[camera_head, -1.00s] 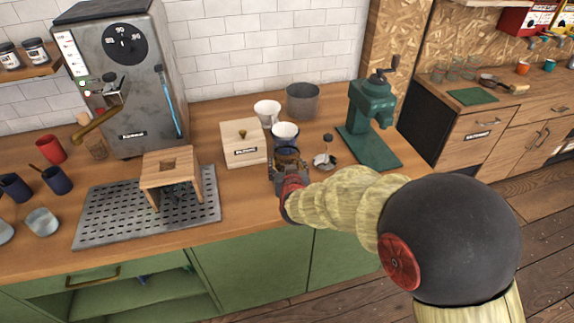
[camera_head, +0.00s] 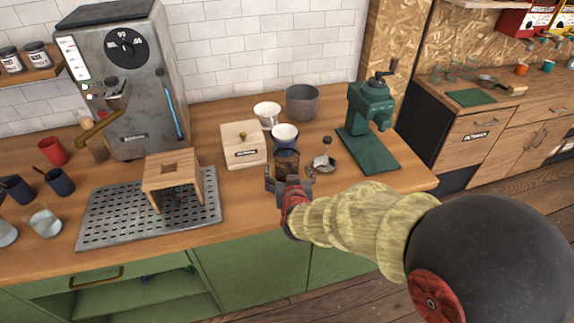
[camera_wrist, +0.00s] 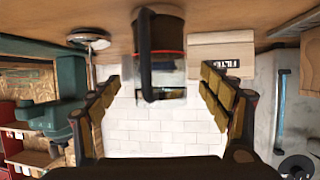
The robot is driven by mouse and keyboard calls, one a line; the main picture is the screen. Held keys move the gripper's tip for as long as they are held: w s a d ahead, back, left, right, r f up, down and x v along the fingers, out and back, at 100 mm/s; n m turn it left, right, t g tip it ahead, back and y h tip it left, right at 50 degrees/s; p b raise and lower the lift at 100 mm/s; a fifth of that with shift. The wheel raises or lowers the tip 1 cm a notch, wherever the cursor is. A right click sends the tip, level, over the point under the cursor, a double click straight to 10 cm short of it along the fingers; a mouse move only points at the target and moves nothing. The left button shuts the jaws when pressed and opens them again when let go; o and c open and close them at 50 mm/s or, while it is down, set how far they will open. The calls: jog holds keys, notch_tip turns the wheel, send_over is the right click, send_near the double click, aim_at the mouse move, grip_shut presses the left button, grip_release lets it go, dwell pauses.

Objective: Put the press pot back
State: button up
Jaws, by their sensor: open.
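The press pot (camera_head: 286,163) is a small dark brown, glassy vessel. It stands upright on the wooden counter, in front of a blue and white cup. The wrist view, which is upside down, shows the pot (camera_wrist: 168,35) with its dark handle facing me. A plunger lid (camera_head: 324,162) with an upright rod sits to its right, apart from it; it also shows in the wrist view (camera_wrist: 88,38). My gripper (camera_head: 288,184) is open and empty, just in front of the pot. In the wrist view its fingers (camera_wrist: 160,82) are spread wide with the pot between and beyond them.
A wooden filter box (camera_head: 243,155) stands left of the pot. White cups (camera_head: 267,112) and a grey pot (camera_head: 302,101) are behind. A green grinder (camera_head: 370,125) stands right. A perforated tray (camera_head: 110,215) bears a wooden stand (camera_head: 172,170).

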jog(key=s+d+r+g+y+p, duration=0.1)
jog(key=s+d+r+g, duration=0.15)
jog(key=s+r, duration=0.4)
jog(key=s+d+r+g+y+p, duration=0.1)
jog(key=s+d+r, duration=0.35)
jog(key=s, duration=0.25)
jog(key=s+d+r+g+h, duration=0.1)
jog(key=s+d+g, duration=0.1)
jog(key=s+d, duration=0.4)
jog(key=s+d+r+m+g+h, duration=0.1)
jog(key=s+d, duration=0.5)
jog(key=s, duration=0.7)
jog(key=shift+s+r+g+h, duration=0.35)
jog(key=shift+r+g+h, duration=0.15)
jog(key=shift+g+h, duration=0.2)
